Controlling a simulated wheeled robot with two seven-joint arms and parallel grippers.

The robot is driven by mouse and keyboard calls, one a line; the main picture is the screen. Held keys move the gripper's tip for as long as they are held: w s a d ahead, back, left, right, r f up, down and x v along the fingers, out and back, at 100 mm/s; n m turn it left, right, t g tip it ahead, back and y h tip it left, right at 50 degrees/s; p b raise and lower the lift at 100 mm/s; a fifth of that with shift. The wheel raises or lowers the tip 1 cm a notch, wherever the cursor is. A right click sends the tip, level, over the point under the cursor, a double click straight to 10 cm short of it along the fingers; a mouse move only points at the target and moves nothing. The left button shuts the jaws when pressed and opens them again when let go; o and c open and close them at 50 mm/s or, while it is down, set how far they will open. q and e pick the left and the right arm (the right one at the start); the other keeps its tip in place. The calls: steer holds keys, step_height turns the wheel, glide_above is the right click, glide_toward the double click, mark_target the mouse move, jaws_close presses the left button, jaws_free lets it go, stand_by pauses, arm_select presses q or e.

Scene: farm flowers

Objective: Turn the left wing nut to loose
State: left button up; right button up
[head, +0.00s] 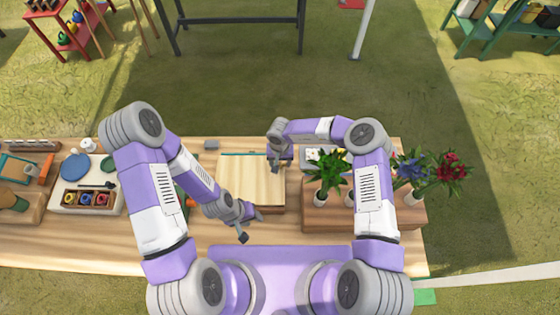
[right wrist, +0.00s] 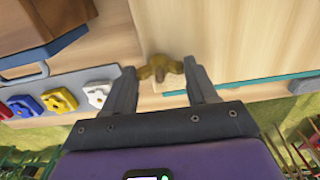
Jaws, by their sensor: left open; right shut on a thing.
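A pale wooden board press (head: 250,183) lies on the table, with a thin teal edge along its far side. A brass wing nut (right wrist: 160,70) stands at the board's corner in the right wrist view. My right gripper (right wrist: 160,76) has its fingers on either side of this nut and is shut on it. In the head view my right gripper (head: 281,160) is at the board's far right corner, and it hides the nut there. I cannot make out another wing nut. My left gripper (head: 249,227) is open and empty, near the board's front edge.
A wooden stand (head: 320,217) with flowers is right of the board. A tray (right wrist: 70,95) with coloured pieces is beside the board. On the left are a white board (head: 62,208) with coloured spools and a wooden tool tray (head: 35,205). Bare tabletop (head: 160,232) shows front left.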

mark_target(280, 163)
steer(key=shift+w, duration=0.1)
stand_by(0.4)
steer(key=o, duration=1.1)
steer(key=shift+c, duration=0.2)
step_height(280, 163, up, 8)
steer(key=shift+f, duration=0.15)
